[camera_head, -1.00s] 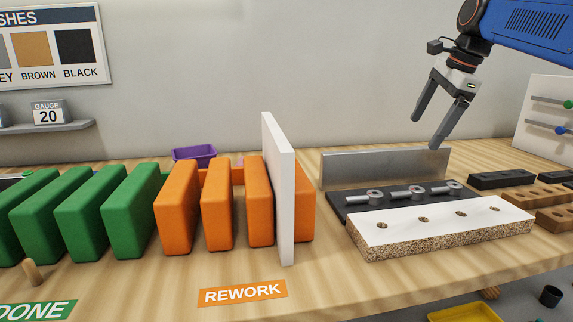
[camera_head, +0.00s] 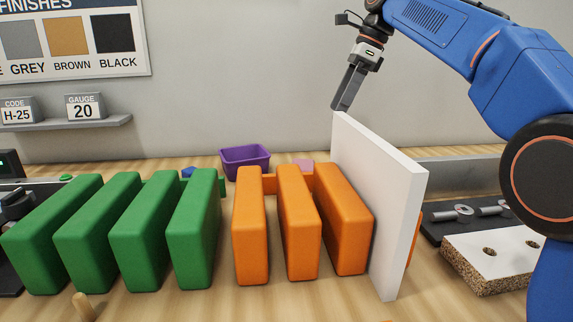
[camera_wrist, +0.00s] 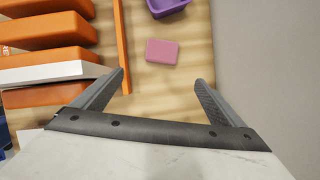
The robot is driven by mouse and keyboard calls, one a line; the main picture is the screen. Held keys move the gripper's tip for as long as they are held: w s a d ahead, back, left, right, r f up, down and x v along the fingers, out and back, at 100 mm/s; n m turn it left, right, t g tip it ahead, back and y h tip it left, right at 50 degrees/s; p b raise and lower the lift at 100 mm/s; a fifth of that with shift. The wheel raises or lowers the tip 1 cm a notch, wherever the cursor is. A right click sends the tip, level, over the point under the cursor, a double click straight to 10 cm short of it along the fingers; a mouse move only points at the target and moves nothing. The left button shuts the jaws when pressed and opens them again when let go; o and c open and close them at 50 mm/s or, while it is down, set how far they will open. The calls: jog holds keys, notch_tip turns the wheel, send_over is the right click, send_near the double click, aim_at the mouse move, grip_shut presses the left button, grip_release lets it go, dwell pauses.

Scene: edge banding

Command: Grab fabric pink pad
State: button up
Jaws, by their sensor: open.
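The pink fabric pad (camera_wrist: 162,52) lies flat on the wooden bench in the wrist view, beyond my fingertips and roughly between them. In the head view only a small part of the pad (camera_head: 304,164) shows behind the orange blocks. My gripper (camera_head: 343,106) is open and empty, above the top of the upright white panel in the head view. In the wrist view the two fingers of my gripper (camera_wrist: 160,78) are spread wide, with bare bench between them.
Orange rack blocks (camera_head: 297,225) hold the upright white panel (camera_head: 385,200). A purple bin (camera_head: 245,162) stands beside the pad. Green blocks (camera_head: 125,230) stand at left. A drilled board (camera_head: 490,260) lies at right. The grey wall (camera_wrist: 245,60) is close on the right in the wrist view.

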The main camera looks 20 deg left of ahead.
jog(key=a, duration=0.2)
send_near(304, 164)
jog(key=x, duration=0.8)
jog(key=shift+a+f, duration=0.15)
jog(key=shift+f, duration=0.25)
jog(key=shift+c, duration=0.7)
jog(key=c, duration=1)
